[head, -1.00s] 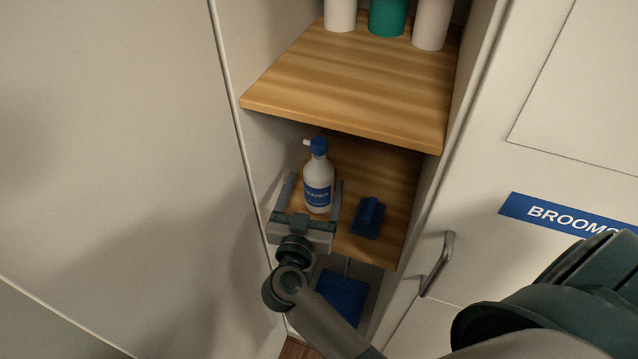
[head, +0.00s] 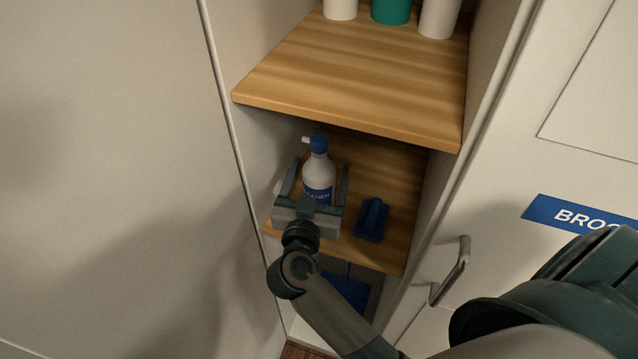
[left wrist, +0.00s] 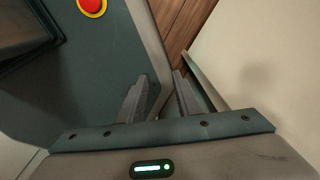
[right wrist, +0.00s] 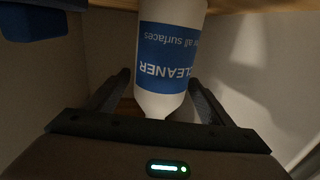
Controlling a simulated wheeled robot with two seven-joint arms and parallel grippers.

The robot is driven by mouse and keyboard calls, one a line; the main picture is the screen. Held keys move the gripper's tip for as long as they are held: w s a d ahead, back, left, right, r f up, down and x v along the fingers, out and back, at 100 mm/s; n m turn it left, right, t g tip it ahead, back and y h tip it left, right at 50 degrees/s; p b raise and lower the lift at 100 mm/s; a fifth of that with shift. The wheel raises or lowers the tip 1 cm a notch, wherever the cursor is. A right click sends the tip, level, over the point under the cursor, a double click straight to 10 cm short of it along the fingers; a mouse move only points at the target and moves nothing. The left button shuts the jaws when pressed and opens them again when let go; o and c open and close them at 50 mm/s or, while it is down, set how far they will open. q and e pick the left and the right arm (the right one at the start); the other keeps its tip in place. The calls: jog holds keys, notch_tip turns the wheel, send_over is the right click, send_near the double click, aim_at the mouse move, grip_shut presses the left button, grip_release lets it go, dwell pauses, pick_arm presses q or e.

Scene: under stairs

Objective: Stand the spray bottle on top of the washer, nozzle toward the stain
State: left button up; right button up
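The spray bottle (head: 318,175), white with a blue label and blue spray head, stands upright on the middle wooden shelf. Its nozzle points left in the head view. My right gripper (head: 320,167) is open with one finger on each side of the bottle's body. In the right wrist view the bottle (right wrist: 168,50) is between the fingers, with gaps showing beside it. My left gripper (left wrist: 162,78) shows only in its own wrist view, partly open, with nothing between its fingers. The washer and the stain are not recognisable in any view.
A blue brush-like object (head: 372,219) lies right of the bottle. The upper shelf (head: 360,85) overhangs close above the bottle and holds several containers. The cupboard wall is close on the left. A door handle (head: 452,270) sticks out at the right.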

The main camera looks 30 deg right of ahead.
aim_at(317, 166)
jog(key=c, duration=1)
jog(key=shift+r, duration=0.1)
jog(key=c, duration=0.4)
pick_arm(q)
jog(key=shift+w, duration=0.75)
pick_arm(e)
jog(key=shift+o, duration=0.2)
